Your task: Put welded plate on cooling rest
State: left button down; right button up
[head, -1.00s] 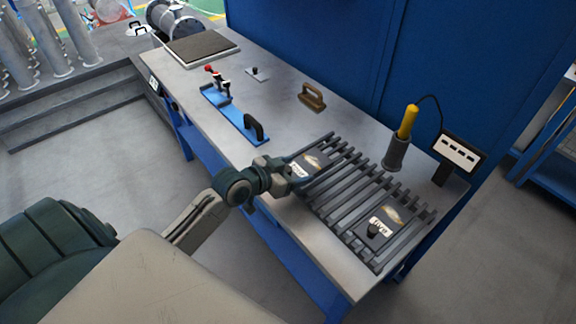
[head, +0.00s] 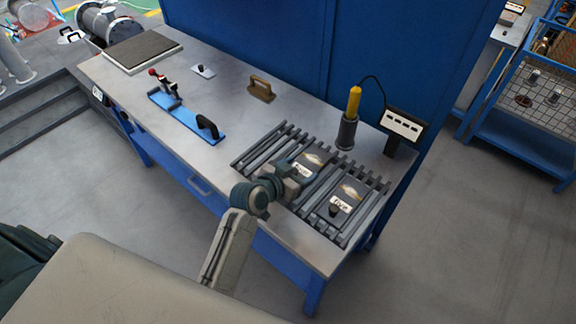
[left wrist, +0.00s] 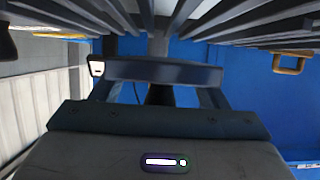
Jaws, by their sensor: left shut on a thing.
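In the head view my left gripper (head: 296,181) is shut on the near edge of a dark welded plate (head: 315,160) with a white label. It holds the plate over the middle of the slatted cooling rest (head: 262,146). In the left wrist view the plate (left wrist: 165,72) shows edge-on between my fingers, with a visible gap to the slats (left wrist: 240,12). A second dark labelled plate (head: 350,194) with a black knob lies on the right part of the rest, close beside the held plate. My right gripper is not in view.
A tool with a yellow handle (head: 353,100) stands in a dark holder behind the rest, beside a small display panel (head: 403,124). A wooden-handled brush (head: 262,88) and a blue clamp fixture (head: 186,116) are left of it. The slats at the left end are bare.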

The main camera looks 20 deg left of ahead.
pick_arm(q)
jog(key=shift+w+f+p, duration=0.1)
jog(key=shift+f+p, duration=0.45)
jog(key=shift+f, duration=0.95)
jog(key=shift+f, duration=0.2)
jog(key=shift+c, duration=1.1)
grip_release()
jog(key=shift+f, duration=0.1)
jog(key=shift+s+a, duration=0.15)
jog(key=shift+s, duration=0.35)
jog(key=b+v, duration=0.2)
jog(key=v, duration=0.9)
jog(key=shift+r+b, duration=0.25)
jog(key=shift+b, duration=0.05)
